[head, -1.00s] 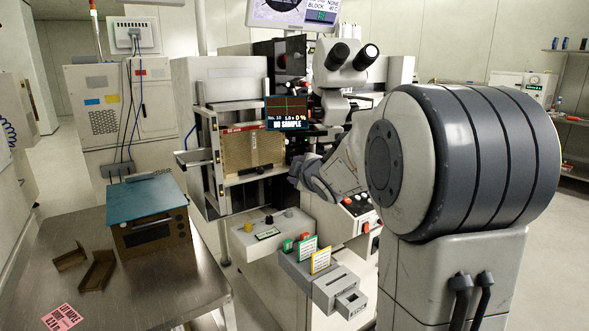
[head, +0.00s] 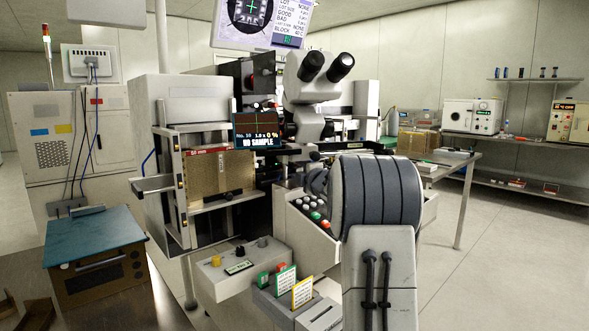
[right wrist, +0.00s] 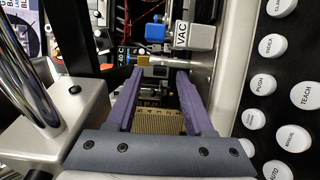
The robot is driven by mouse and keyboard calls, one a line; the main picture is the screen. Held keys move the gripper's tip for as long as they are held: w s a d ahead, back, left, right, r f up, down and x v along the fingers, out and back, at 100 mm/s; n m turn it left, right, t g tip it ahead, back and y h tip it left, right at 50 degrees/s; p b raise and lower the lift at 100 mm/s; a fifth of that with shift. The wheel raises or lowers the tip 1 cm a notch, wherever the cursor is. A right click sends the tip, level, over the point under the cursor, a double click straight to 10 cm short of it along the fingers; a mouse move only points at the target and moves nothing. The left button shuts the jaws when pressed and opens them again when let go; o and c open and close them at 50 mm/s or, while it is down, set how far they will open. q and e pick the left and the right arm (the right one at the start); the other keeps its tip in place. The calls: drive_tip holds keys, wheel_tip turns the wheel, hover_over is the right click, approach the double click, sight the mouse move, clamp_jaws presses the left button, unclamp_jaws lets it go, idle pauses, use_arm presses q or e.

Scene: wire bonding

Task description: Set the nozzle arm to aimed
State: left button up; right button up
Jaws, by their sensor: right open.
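The wire bonding machine stands ahead in the head view, with its microscope (head: 318,75) above the work area. In the right wrist view my right gripper (right wrist: 156,78) is open, its two purple fingers apart and nothing held between them. A pale metal rod (right wrist: 185,62) with a yellow block (right wrist: 149,61) lies across the view just past the fingertips. I cannot tell whether this rod is the nozzle arm, or whether the fingers touch it. In the head view my right arm hides most of the gripper and that part of the machine. My left gripper is not in view.
A panel of white round buttons (right wrist: 279,46) lies close on the right, and a silver post (right wrist: 28,70) on the left.

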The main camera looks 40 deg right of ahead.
drive_tip(key=shift+x, duration=0.95)
drive_tip(key=shift+c, duration=0.3)
clamp_jaws()
drive_tip(key=n+y+p, duration=0.1)
drive_tip(key=p, duration=0.1)
drive_tip(key=d+n+y+p, duration=0.1)
drive_tip(key=y+p, duration=0.1)
drive_tip(key=p, duration=0.1)
drive_tip(key=d+y+p, duration=0.1)
drive_tip(key=p, duration=0.2)
drive_tip(key=shift+r+n+t, duration=0.3)
drive_tip(key=shift+r+n, duration=0.1)
drive_tip(key=shift+d+f+n+y+p, duration=0.2)
drive_tip(key=shift+n+y+p, duration=0.3)
drive_tip(key=shift+y+p, duration=0.4)
drive_tip(key=shift+f, duration=0.1)
drive_tip(key=shift+a, duration=0.1)
drive_tip(key=shift+o, duration=0.3)
unclamp_jaws()
